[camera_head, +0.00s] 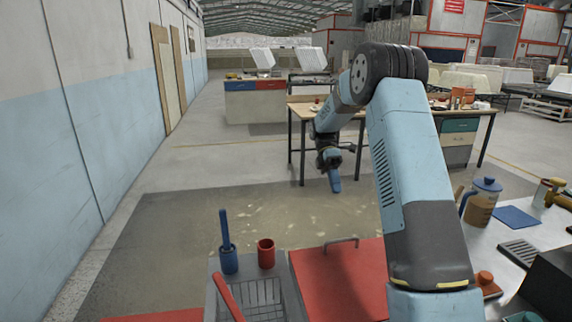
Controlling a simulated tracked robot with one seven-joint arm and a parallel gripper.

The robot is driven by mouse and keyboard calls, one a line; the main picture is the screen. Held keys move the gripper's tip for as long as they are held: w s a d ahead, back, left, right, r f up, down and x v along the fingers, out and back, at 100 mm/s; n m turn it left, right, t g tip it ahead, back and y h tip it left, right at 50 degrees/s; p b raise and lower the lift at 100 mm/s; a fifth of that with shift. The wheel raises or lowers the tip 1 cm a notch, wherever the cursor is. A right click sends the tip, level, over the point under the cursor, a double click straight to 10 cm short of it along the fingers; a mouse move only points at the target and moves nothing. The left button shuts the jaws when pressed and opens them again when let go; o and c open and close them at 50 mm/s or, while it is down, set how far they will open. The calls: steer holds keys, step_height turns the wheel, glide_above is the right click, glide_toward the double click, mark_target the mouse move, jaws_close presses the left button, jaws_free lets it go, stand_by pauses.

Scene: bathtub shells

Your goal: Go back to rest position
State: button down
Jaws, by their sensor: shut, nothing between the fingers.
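My arm rises from the lower right of the head view, bends at the top and reaches down toward the middle. At its end, my gripper (335,184) points downward over the open floor, with the fingers together and nothing held. It hangs above and beyond the red panel with the grey handle, clear of every surface. Part of the wooden workbench (298,110) behind is hidden by my arm.
In front are a red panel (345,285), a wire basket (262,300), a blue cup (229,260) and a red cup (266,253). A jug (480,203) stands on the right counter. A wall (95,120) runs along the left. The middle floor is free.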

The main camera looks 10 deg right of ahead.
steer(key=s+a+r+m+t, duration=0.2)
steer(key=s+r+m+t, duration=0.6)
steer(key=s+r, duration=0.75)
steer(key=s+a+m+t, duration=0.1)
steer(key=s+m+t, duration=0.6)
steer(key=s, duration=1.2)
steer(key=shift+a+r+m+y, duration=0.15)
steer(key=shift+a+m+y, duration=0.15)
steer(key=shift+m, duration=1.5)
